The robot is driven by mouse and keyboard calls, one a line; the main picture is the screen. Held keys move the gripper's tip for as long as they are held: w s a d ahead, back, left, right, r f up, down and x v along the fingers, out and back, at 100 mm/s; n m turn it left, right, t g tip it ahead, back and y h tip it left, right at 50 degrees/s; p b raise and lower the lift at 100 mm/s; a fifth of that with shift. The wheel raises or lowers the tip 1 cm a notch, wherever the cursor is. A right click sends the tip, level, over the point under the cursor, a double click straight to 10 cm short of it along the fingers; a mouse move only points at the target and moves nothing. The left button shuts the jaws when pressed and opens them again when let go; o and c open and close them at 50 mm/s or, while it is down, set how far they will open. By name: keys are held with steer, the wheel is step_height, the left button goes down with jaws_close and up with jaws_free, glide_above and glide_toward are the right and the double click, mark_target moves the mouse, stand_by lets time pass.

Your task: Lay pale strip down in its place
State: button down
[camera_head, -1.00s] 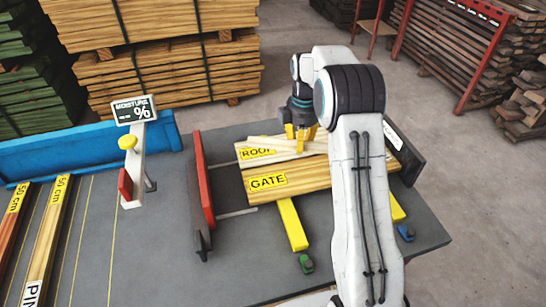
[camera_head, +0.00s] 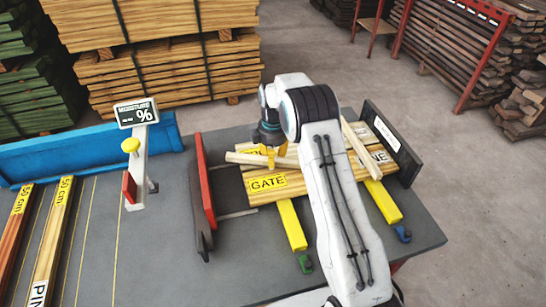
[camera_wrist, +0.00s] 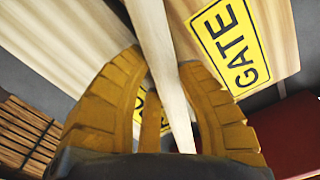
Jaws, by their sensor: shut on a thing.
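My gripper (camera_head: 270,156) has yellow fingers and is shut on a pale strip (camera_head: 241,157) over the left part of the stacked boards. The strip's left end sticks out past the boards towards the red-faced plate. In the wrist view the pale strip (camera_wrist: 158,55) runs lengthwise between my fingers (camera_wrist: 165,110). Under it lies a board with a yellow GATE label (camera_head: 268,182); that label also fills the upper right of the wrist view (camera_wrist: 232,45). Another yellow label is mostly hidden behind the strip and fingers. I cannot tell whether the strip touches the boards.
A second pale strip (camera_head: 359,146) lies across the boards' right part. The red-faced plate (camera_head: 204,185) stands left and a dark end plate (camera_head: 392,143) right. Yellow bars (camera_head: 292,224) lie beneath the boards. A moisture meter post (camera_head: 140,165) stands further left.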

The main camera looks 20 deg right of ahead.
steer(key=shift+f, duration=0.2)
steer(key=shift+f, duration=0.2)
steer(key=c, duration=0.9)
jaws_free()
